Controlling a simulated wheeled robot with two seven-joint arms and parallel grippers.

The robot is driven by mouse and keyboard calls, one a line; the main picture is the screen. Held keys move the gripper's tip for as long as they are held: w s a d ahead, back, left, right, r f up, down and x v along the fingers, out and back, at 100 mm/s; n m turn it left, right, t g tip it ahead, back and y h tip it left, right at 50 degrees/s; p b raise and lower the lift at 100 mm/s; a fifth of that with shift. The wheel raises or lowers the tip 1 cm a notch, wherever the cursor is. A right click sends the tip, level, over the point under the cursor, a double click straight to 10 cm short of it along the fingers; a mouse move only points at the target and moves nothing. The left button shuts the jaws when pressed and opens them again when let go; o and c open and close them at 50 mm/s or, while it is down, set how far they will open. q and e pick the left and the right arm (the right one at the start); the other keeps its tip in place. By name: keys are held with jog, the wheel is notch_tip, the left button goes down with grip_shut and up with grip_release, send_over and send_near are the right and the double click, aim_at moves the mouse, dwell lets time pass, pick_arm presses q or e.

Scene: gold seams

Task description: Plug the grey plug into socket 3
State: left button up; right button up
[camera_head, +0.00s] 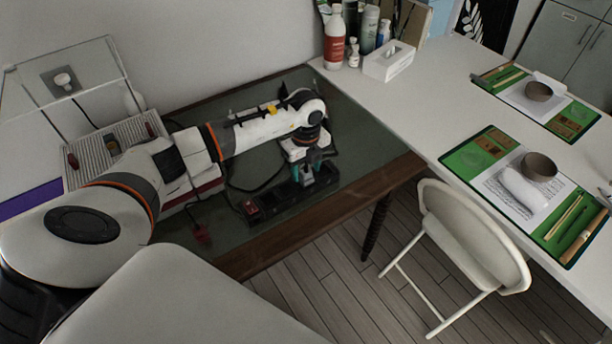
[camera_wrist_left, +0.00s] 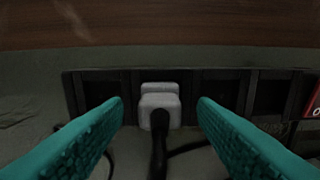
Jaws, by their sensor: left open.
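The black power strip (camera_head: 268,204) lies on the dark table mat near the front edge, and its row of dark sockets shows in the left wrist view (camera_wrist_left: 233,90). The light grey plug (camera_wrist_left: 160,104) stands at one of the middle sockets, with its black cable rising toward the camera. I cannot tell whether it is fully seated, and I can read no socket number. My left gripper (camera_head: 308,172) is over the strip, with its teal fingers open on both sides of the plug (camera_wrist_left: 161,112), apart from it. My right gripper is not in view.
A red rocker switch (camera_head: 251,208) is at the strip's left end. A small red object (camera_head: 202,235) lies near the table's front edge. A ribbed box (camera_head: 115,145) stands at the left, and loose black cables lie behind the strip. A white chair (camera_head: 470,240) stands right of the table.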

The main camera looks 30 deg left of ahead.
aim_at(306, 171)
pick_arm(q)
jog(key=c, duration=1.1)
jog(key=shift+r, duration=0.15)
notch_tip(306, 171, up, 10)
jog(key=b, duration=0.1)
notch_tip(306, 171, down, 2)
jog(key=p, duration=0.7)
jog(key=shift+f+p, duration=0.35)
jog(key=shift+p, duration=0.05)
jog(key=shift+f, duration=0.3)
